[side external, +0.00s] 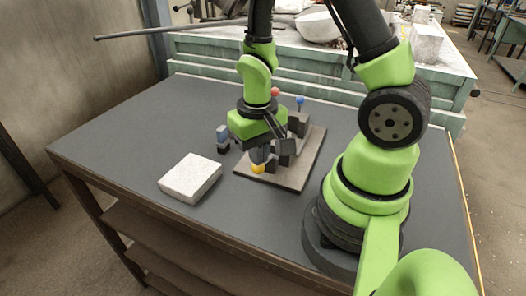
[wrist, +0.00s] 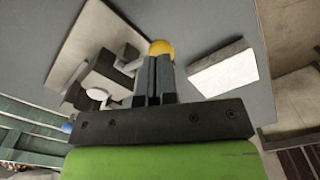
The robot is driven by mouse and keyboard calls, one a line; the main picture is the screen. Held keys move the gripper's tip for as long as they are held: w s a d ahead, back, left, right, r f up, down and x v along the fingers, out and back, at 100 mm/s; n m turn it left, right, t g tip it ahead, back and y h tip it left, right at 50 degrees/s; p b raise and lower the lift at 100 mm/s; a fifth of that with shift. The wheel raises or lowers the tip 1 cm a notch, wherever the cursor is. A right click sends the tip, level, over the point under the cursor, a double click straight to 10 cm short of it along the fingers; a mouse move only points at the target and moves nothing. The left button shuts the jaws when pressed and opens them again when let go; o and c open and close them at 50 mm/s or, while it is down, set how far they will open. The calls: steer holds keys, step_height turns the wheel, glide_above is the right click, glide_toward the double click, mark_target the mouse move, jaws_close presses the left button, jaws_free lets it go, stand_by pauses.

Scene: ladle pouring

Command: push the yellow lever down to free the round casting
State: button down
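The yellow lever's round knob (side external: 258,169) shows at the front of a fixture on a flat base plate (side external: 298,178). In the wrist view the knob (wrist: 161,47) sits right at my fingertips. My gripper (side external: 259,156) points down over it with its fingers together (wrist: 157,62); I cannot tell whether they touch the knob. The lever's arm is mostly hidden by the fingers. A pale round piece in the fixture (wrist: 99,94) may be the round casting; my gripper hides it in the side view.
Red (side external: 275,92) and blue (side external: 300,99) knobs stand at the fixture's back. A white slab (side external: 190,178) lies at the front left. The table's left part is clear.

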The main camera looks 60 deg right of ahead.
steer(key=shift+f, duration=0.15)
steer(key=shift+a+f, duration=0.1)
steer(key=shift+f, duration=0.7)
steer(key=shift+r, duration=0.15)
step_height(320, 180, up, 11)
stand_by(1.6)
